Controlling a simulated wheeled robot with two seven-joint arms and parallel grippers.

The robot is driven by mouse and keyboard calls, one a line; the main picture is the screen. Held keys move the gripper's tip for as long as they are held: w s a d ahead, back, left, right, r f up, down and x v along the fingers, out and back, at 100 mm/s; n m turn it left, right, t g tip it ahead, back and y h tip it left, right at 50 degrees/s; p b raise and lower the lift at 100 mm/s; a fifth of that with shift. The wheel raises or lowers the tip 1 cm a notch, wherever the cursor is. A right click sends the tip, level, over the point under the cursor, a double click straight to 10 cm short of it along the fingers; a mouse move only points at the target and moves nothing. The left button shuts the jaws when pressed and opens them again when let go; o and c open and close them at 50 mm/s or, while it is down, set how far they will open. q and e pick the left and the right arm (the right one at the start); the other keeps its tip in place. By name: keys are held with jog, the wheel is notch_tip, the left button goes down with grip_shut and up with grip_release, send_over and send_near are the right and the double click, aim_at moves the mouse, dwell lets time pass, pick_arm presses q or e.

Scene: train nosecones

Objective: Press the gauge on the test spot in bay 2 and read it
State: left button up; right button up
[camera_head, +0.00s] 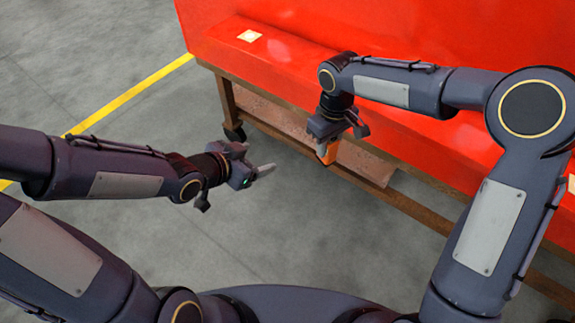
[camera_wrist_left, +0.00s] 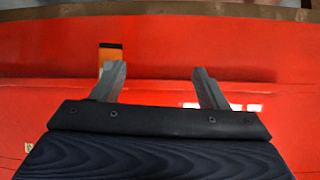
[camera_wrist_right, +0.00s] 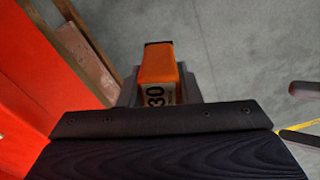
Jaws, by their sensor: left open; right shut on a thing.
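My right gripper (camera_head: 338,135) is shut on the orange gauge (camera_head: 328,152), held in front of the wooden stand, below the red ledge. In the right wrist view the gauge (camera_wrist_right: 158,68) has a black end and a pale label reading "30"; its reading face is not visible. My left gripper (camera_head: 262,170) is open and empty over the floor, left of the gauge. Its fingers (camera_wrist_left: 162,82) are apart in the left wrist view. A pale square (camera_head: 249,35) is on the red ledge at the far left; I cannot tell which bay it marks.
The large red body (camera_head: 420,45) stands on a wooden frame (camera_head: 365,190) with a caster (camera_head: 235,133). Another pale patch (camera_head: 571,184) shows at the right edge. An orange patch with a dark top (camera_wrist_left: 110,52) shows in the left wrist view. The grey floor (camera_head: 280,235) is clear.

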aim_at(324, 162)
pick_arm(q)
jog(key=w+d+f+m+h, duration=0.1)
jog(key=w+d+f, duration=0.1)
jog(key=d, duration=0.3)
jog(key=w+d+f+m+h, duration=0.1)
jog(key=w+d+f+h, duration=0.1)
jog(key=d, duration=0.4)
jog(key=w+d+f+h, duration=0.1)
jog(key=w+d+f, duration=0.1)
jog(key=d, duration=0.3)
jog(key=shift+d+m+g, duration=0.3)
jog(key=shift+m, duration=0.1)
jog(key=c, duration=1.1)
jog(key=shift+c, duration=0.3)
pick_arm(e)
jog(key=o, duration=1.2)
jog(key=shift+c, duration=0.2)
